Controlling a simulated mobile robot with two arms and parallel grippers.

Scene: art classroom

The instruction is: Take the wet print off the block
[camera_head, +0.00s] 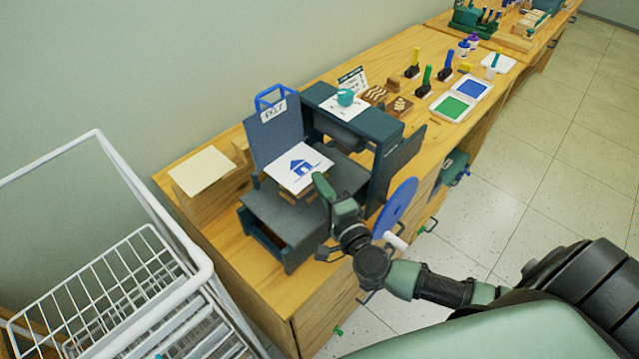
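The print, a white sheet with a blue house (297,166), lies over the wooden block (284,193), which shows only as a brown edge below it. Both are on the dark grey bed (285,222) of the press. My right gripper (320,183) is at the print's near right edge, its green finger overlapping that edge in the picture. Whether its fingers are shut on the paper is hidden from this angle. My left gripper is not in view.
A raised blue felt flap (272,130) stands behind the print. The press frame (386,158) and blue handwheel (396,208) are close to my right arm. A white wire rack (150,232) stands at left. A stack of blank paper (202,171) and ink trays (451,106) share the bench.

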